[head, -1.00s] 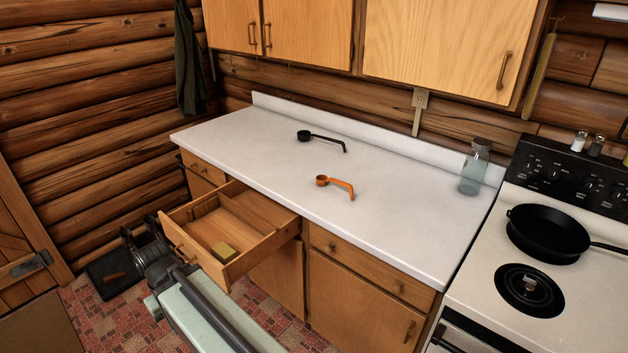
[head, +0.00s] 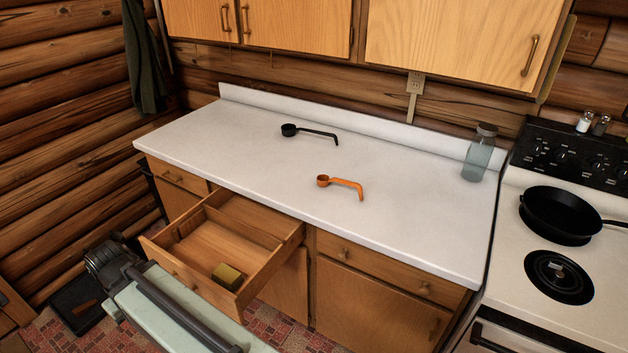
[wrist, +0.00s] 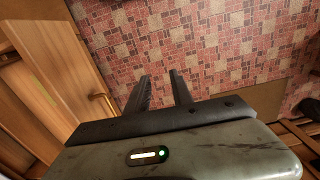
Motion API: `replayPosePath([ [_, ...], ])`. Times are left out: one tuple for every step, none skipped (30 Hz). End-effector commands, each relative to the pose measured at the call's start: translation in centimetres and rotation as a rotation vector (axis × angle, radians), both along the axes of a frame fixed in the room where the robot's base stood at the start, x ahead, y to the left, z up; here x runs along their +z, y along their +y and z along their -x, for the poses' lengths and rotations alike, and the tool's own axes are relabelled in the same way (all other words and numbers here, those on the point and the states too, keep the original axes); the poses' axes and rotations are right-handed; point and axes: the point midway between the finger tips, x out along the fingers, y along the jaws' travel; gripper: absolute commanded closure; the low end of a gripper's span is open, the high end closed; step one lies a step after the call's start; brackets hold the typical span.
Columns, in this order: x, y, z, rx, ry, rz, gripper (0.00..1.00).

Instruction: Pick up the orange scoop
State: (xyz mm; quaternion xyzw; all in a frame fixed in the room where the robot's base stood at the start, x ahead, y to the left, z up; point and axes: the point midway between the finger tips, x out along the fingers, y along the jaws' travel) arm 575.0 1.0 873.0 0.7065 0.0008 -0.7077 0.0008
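The orange scoop (head: 342,186) lies on the white countertop (head: 240,150), in the middle of the head view. Its round cup is at the left and its bent handle reaches to the right. My gripper (wrist: 160,76) shows in the wrist view with its two dark fingers apart and nothing between them. It is over the red tiled floor, away from the scoop. The scoop is not in the wrist view.
A black scoop (head: 308,133) lies behind the orange one. A glass jar (head: 478,157) stands at the right, beside a stove with a black pan (head: 558,213). The counter around the scoop is clear.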

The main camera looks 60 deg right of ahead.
Motion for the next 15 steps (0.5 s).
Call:
replayPosePath([
  [0.0, 0.0, 0.0, 0.0, 0.0, 0.0, 0.72],
  [0.0, 0.0, 0.0, 0.0, 0.0, 0.0, 0.72],
  [0.0, 0.0, 0.0, 0.0, 0.0, 0.0, 0.72],
  [0.0, 0.0, 0.0, 0.0, 0.0, 0.0, 0.72],
  [0.0, 0.0, 0.0, 0.0, 0.0, 0.0, 0.72],
  [0.0, 0.0, 0.0, 0.0, 0.0, 0.0, 0.72],
  [0.0, 0.0, 0.0, -0.004, 0.0, 0.001, 0.72],
  [0.0, -0.1, 0.0, -0.014, -0.002, 0.002, 0.72],
  [0.0, -0.2, -0.2, -0.044, -0.007, 0.007, 0.72],
  [0.0, -0.8, -0.3, -0.088, -0.013, 0.013, 0.72],
  [0.0, -1.3, -0.5, -0.145, -0.021, 0.021, 0.72],
  [0.1, -1.8, -0.8, -0.24, -0.037, 0.036, 0.72],
  [0.2, -2.3, -1.1, -0.329, -0.056, 0.048, 0.72],
  [0.3, -3.0, -1.5, -0.431, -0.078, 0.065, 0.72],
  [0.6, -4.2, -2.1, -0.586, -0.118, 0.087, 0.72],
])
